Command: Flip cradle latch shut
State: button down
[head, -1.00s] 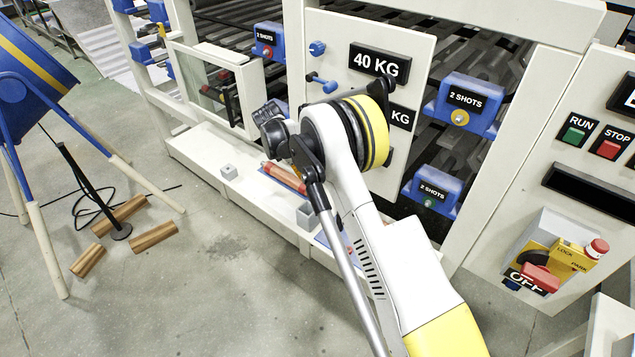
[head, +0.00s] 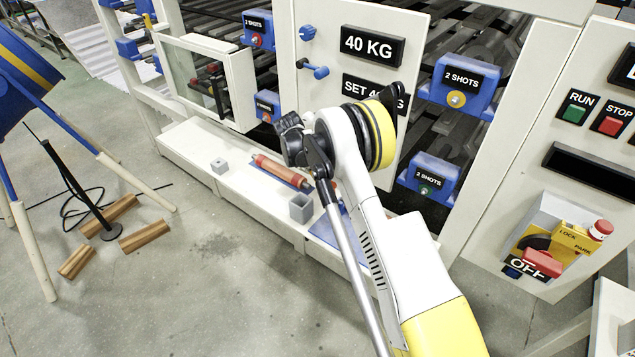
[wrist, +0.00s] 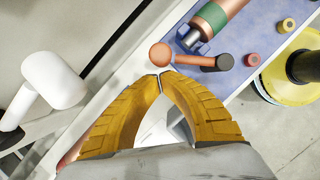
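In the wrist view, a short lever with a copper-coloured ball end (wrist: 160,55) and a dark knob (wrist: 225,62) lies just beyond my fingertips. It may be the cradle latch; its state is unclear. Beside it, a copper cylinder with a green band (wrist: 212,17) rests at a blue pad (wrist: 262,32). My gripper (wrist: 162,76) has yellow fingers whose tips meet, with nothing seen between them. The tips appear close to the ball; contact is unclear. In the head view my gripper (head: 288,138) is dark and small, above the white ledge near an orange-red cylinder (head: 282,171).
The white ledge (head: 195,150) also carries a small grey block (head: 219,166) and a grey open box (head: 301,208). A white panel with a 40 KG sign (head: 372,45) stands behind my arm. A white rounded part (wrist: 55,80) is left of my fingers.

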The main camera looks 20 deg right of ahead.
jog(key=shift+w+d, duration=0.1)
jog(key=shift+d, duration=0.7)
dwell(0.5)
jog(key=shift+d+b, duration=0.3)
jog(key=shift+d, duration=0.65)
jog(key=shift+s+d, duration=0.35)
jog(key=shift+d, duration=0.45)
jog(key=shift+s+d, duration=0.35)
jog(key=shift+d, duration=0.45)
jog(key=shift+r, duration=0.1)
